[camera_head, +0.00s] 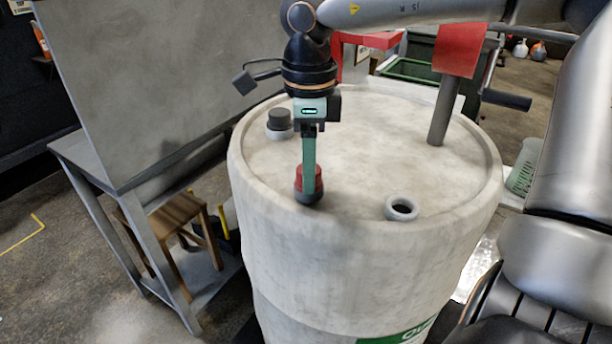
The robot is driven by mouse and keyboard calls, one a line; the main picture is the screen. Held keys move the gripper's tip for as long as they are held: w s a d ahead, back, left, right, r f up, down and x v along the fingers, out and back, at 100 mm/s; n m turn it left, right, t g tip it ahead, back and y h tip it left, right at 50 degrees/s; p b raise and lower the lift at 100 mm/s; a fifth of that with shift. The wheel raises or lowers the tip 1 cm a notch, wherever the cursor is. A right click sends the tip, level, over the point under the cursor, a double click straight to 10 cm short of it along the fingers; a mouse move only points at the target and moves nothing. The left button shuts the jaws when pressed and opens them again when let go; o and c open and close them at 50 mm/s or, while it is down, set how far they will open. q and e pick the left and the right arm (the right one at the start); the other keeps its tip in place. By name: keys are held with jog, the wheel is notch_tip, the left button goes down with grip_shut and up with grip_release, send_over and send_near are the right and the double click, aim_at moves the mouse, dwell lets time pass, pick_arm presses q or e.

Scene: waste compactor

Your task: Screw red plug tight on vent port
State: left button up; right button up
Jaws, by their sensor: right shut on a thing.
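The red plug (307,175) sits upright at a dark port collar (308,196) near the front left of the drum's top. I cannot tell how deep it is seated. My right gripper (310,160) points straight down over it, with its green fingers shut on the plug. The fingers hide part of the plug. The pale drum (350,265) stands upright below. Its top also bears an open port (401,209) at the front right and a port with a dark cap (279,121) at the back left. My left gripper is not in view.
A grey post with a red flag (459,50) rises from the drum's back right. A grey bench with a tall panel (130,90) stands at the left, a wooden stool (180,215) under it. A green basket (524,167) is at the right.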

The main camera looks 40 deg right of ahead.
grip_shut()
jog(key=shift+r, duration=0.1)
jog(key=shift+r+p, duration=2.05)
jog(key=shift+r, duration=0.4)
